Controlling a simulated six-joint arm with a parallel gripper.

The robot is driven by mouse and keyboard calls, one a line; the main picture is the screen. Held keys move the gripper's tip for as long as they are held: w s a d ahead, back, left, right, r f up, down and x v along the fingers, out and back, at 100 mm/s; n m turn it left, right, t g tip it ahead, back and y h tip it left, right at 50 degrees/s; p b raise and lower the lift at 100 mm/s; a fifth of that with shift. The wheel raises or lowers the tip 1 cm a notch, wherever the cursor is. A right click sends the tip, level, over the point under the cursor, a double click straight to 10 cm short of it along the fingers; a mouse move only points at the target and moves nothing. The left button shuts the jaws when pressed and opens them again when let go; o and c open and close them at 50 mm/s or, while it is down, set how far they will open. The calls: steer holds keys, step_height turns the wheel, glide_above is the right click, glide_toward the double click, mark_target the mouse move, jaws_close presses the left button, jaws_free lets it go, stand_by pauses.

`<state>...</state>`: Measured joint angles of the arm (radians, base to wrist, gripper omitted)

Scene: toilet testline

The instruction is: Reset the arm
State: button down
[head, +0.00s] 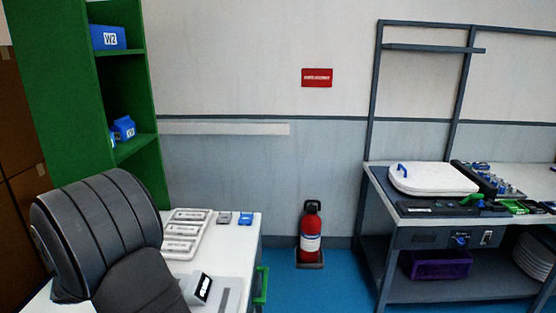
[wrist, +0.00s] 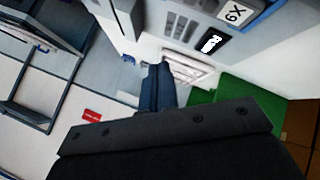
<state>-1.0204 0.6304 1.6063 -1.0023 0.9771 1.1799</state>
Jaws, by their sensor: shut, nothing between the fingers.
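My gripper (wrist: 158,68) shows in the wrist view as two dark blue fingers, closed together with nothing between them. They extend from the wide black gripper body at the bottom of that view. The fingertips appear near the white tray (wrist: 190,70) in the picture, but I cannot tell the distance. In the head view my black ribbed arm fills the lower left, in front of the white table (head: 236,255). The gripper itself does not show in the head view.
The table bears a white tray (head: 208,227) with grey parts. A green shelf (head: 150,180) with blue bins (head: 108,38) stands behind it. A red fire extinguisher (head: 311,230) stands on the blue floor. A workbench (head: 378,187) with a white lid (head: 432,178) is at right.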

steer(key=shift+r, duration=0.85)
steer(key=shift+f, duration=0.1)
